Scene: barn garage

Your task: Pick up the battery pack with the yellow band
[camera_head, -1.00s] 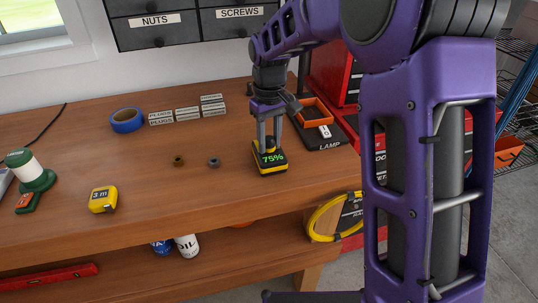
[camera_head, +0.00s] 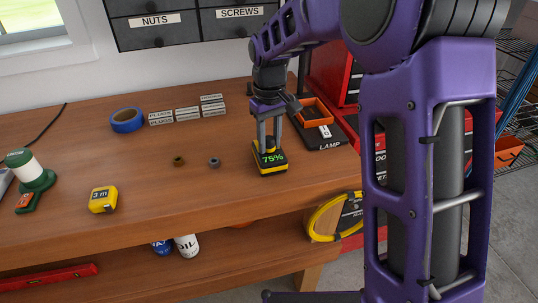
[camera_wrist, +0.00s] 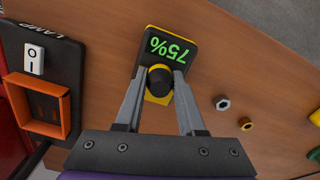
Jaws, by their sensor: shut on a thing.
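The battery pack (camera_head: 270,161) is black with a yellow band and a green "75%" display. It stands upright on the wooden workbench, near its right part. My gripper (camera_head: 268,143) points down from above and is shut on the pack's raised top. In the wrist view the battery pack (camera_wrist: 170,50) shows its display beyond the fingers, and the gripper's fingertips (camera_wrist: 161,77) sit on both sides of the dark round top. I cannot tell any gap between the pack and the bench.
The lamp switch base (camera_head: 325,136) with an orange tray (camera_head: 312,113) is close on the right. Two nuts (camera_head: 214,162) (camera_head: 178,161) lie to the left. A tape measure (camera_head: 103,200), blue tape (camera_head: 126,120) and labelled boxes (camera_head: 187,112) stand further left.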

